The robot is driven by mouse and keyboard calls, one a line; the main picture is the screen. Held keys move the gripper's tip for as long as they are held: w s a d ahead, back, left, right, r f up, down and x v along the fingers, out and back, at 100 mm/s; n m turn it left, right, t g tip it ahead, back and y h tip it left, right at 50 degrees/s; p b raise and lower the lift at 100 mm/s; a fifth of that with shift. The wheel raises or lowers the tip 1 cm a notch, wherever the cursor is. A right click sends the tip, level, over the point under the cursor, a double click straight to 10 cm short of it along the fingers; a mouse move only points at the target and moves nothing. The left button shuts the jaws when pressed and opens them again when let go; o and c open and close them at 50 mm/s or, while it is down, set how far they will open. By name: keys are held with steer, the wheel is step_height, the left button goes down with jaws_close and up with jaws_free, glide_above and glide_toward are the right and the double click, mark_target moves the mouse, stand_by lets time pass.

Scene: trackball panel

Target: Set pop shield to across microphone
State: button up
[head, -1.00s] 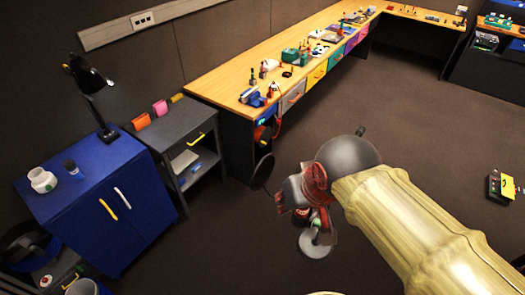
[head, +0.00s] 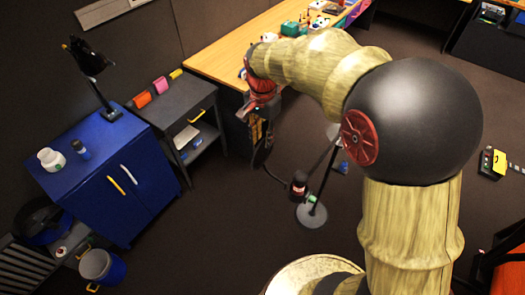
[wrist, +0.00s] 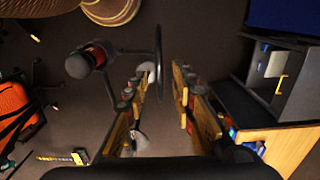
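The microphone (head: 298,184) is dark and stands on a floor stand with a round grey base (head: 311,213). It also shows in the wrist view (wrist: 80,65). The pop shield (head: 262,152) is a thin black disc left of the microphone, joined to the stand side by a thin dark arm. In the wrist view the pop shield (wrist: 158,62) is nearly edge-on, apart from the microphone, in the gap between my fingers. My gripper (head: 258,125) is above the shield in the head view. In the wrist view my gripper (wrist: 164,82) is open, with gaps beside the disc.
A blue cabinet (head: 110,200) with a lamp stands at left, beside a dark grey shelf unit (head: 185,125). A long wooden bench (head: 225,62) runs behind my gripper. Bare floor lies around the microphone stand. A yellow-black item (head: 493,162) lies at right.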

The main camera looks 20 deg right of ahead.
mark_target(262, 152)
steer(key=shift+f, duration=3.55)
steer(key=shift+c, duration=0.4)
jaws_close()
